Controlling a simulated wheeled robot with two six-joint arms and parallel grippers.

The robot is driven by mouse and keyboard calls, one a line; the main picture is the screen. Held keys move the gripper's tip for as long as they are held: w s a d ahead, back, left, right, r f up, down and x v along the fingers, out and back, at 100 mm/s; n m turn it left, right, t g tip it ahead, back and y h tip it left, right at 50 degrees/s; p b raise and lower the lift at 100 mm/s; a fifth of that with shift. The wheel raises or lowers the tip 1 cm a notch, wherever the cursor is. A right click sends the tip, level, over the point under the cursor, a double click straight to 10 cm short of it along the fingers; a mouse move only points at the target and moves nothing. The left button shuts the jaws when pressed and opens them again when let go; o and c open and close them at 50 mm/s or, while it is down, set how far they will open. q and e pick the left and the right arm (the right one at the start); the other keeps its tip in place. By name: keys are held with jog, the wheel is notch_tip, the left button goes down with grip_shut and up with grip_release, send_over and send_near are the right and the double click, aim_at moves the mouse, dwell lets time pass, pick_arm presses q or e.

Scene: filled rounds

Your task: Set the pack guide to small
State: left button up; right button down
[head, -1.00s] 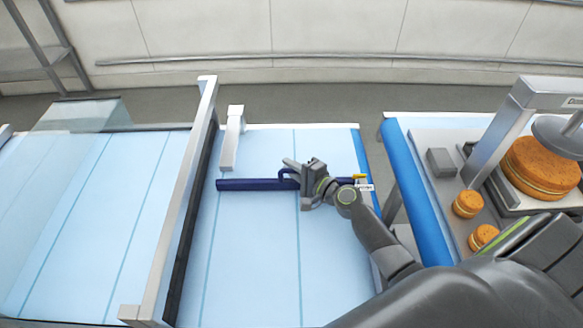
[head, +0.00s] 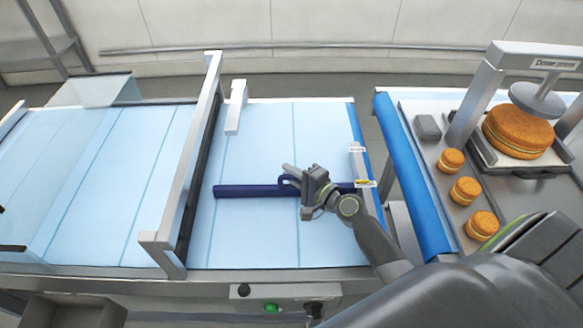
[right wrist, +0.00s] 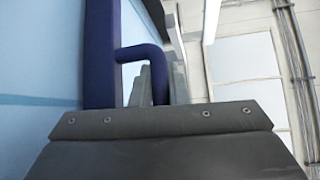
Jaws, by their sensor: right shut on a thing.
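The pack guide is a dark blue bar (head: 245,191) lying across the light blue belt, with a hooked handle. My right gripper (head: 295,180) is shut on the handle at the middle of the bar. In the right wrist view the bar (right wrist: 100,55) runs up the left side and the handle (right wrist: 155,62) bends into my jaws. A yellow pointer (head: 362,182) sits at the bar's right end, by the nearer white label (head: 368,184). A farther white label (head: 357,149) is beyond it. The label text is too small to read. My left gripper is not in view.
A metal gantry (head: 185,160) crosses the belt left of the bar. A white bracket (head: 236,105) stands at the far side. To the right, past a blue roller edge (head: 412,175), are several round cakes (head: 466,190) and a press (head: 475,110). Buttons (head: 271,308) are in front.

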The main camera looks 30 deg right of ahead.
jog(key=shift+s+f, duration=0.15)
jog(key=shift+s, duration=0.1)
jog(key=shift+a, duration=0.1)
jog(key=shift+s, duration=0.1)
jog(key=c, duration=1.7)
grip_release()
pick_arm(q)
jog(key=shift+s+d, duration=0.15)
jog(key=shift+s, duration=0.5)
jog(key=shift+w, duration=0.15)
